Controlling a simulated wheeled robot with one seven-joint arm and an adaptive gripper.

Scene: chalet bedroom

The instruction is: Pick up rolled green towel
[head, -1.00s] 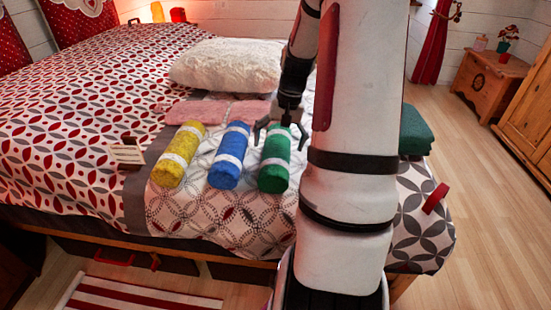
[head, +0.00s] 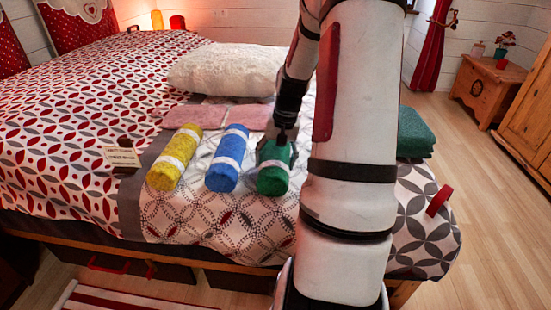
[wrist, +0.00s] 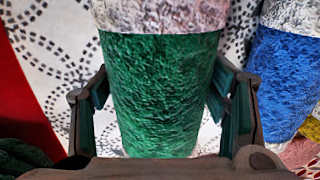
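The rolled green towel (head: 272,182) lies on the bed at the right end of a row of three rolls, with a white band around it. It fills the middle of the wrist view (wrist: 160,110). My gripper (head: 277,150) is down at the roll's far part. In the wrist view, its two fingers (wrist: 162,75) stand apart, one on each side of the green roll. A narrow gap shows by the left finger; the right finger is very close to the roll, and I cannot tell whether it touches.
A blue roll (head: 227,158) lies just left of the green one, and a yellow roll (head: 174,158) further left. Folded pink towels (head: 195,116) and a white pillow (head: 225,72) lie behind. A folded green towel (head: 415,133) is right of my arm. A small sign (head: 122,157) stands at left.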

